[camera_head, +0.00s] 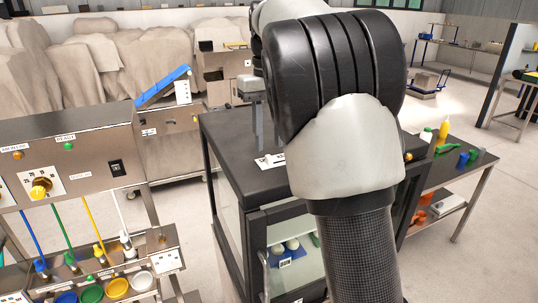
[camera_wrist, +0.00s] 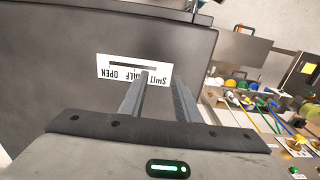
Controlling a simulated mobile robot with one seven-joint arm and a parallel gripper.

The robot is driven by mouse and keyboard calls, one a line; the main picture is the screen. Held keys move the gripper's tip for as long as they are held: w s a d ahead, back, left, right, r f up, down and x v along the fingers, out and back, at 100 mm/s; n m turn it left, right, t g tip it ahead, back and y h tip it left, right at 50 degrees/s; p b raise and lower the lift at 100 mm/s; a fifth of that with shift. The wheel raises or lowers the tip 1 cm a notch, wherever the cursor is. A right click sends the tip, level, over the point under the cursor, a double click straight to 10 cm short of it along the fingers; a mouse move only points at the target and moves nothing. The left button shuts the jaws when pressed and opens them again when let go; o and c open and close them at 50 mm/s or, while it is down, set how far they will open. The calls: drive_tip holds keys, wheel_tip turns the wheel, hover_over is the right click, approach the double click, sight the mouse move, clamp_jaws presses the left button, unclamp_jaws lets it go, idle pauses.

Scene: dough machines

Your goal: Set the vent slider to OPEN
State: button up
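The vent label is a white plate (camera_wrist: 124,63) on the dark top of the cabinet. In the wrist view it reads upside down, with OPEN at its left, HALF in the middle and SHUT at its right. A dark slot (camera_wrist: 125,65) runs along it. The plate also shows in the head view (camera_head: 266,161), partly hidden by my arm. My gripper (camera_wrist: 162,76) is open, its two fingers apart over the SHUT end of the plate. I cannot make out the slider knob; the fingers cover part of the plate. I cannot tell whether they touch anything.
The black-framed glass cabinet (camera_head: 226,133) stands under my arm, with pale rounds on a shelf inside. At left is a steel machine with a yellow knob (camera_head: 41,187) and coloured tools. At right a table holds a yellow bottle (camera_head: 443,131). Floor is clear between.

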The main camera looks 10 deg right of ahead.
sight(269, 156)
drive_tip(key=shift+f, duration=1.95)
clamp_jaws()
